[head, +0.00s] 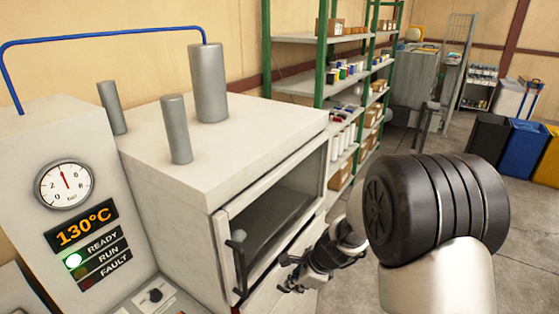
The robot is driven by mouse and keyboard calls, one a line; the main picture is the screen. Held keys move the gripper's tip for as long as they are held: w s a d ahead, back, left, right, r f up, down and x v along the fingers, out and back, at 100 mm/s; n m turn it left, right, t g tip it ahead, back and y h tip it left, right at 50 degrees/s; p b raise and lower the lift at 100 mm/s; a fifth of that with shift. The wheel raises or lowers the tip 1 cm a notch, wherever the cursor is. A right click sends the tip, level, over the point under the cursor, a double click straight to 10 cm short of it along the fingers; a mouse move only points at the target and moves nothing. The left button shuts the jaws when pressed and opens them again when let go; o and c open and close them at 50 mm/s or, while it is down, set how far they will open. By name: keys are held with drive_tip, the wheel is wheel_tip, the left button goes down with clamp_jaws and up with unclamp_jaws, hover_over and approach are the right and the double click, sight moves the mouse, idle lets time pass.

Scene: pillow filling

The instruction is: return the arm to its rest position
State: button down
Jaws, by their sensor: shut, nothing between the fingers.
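My gripper (291,275) is in the lower middle of the head view, in front of the white machine (235,165). Its fingers are dark and shut, with nothing between them. It is close to the right of the black door handle (238,262); I cannot tell whether they touch. My arm (435,205) fills the lower right, with a large black joint and a pale link. The machine's door (275,220) has a dark window and looks closed.
The control panel (85,215) at left shows 130°C, with the green READY lamp lit. Grey cylinders (208,85) stand on the machine. Shelves (345,80) with boxes and bottles stand behind. Bins (525,145) are at right. Grey floor (410,140) is open between them.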

drive_tip(key=s+d+r+n+b, duration=0.2)
drive_tip(key=s+r+n, duration=0.95)
drive_tip(key=r, duration=0.35)
drive_tip(key=s+d+r+n+t+h+b, duration=0.1)
drive_tip(key=s+d+n, duration=0.3)
drive_tip(key=s, duration=0.4)
drive_tip(key=s+d+r+n+h+b, duration=0.1)
drive_tip(key=s+d+r+n+h, duration=0.1)
drive_tip(key=s, duration=0.6)
drive_tip(key=shift+s+d+n+t+h, duration=0.25)
drive_tip(key=shift+d+n+t+h, duration=0.2)
drive_tip(key=shift+d+n, duration=0.65)
drive_tip(key=shift+a+n, duration=0.25)
drive_tip(key=shift+a, duration=0.05)
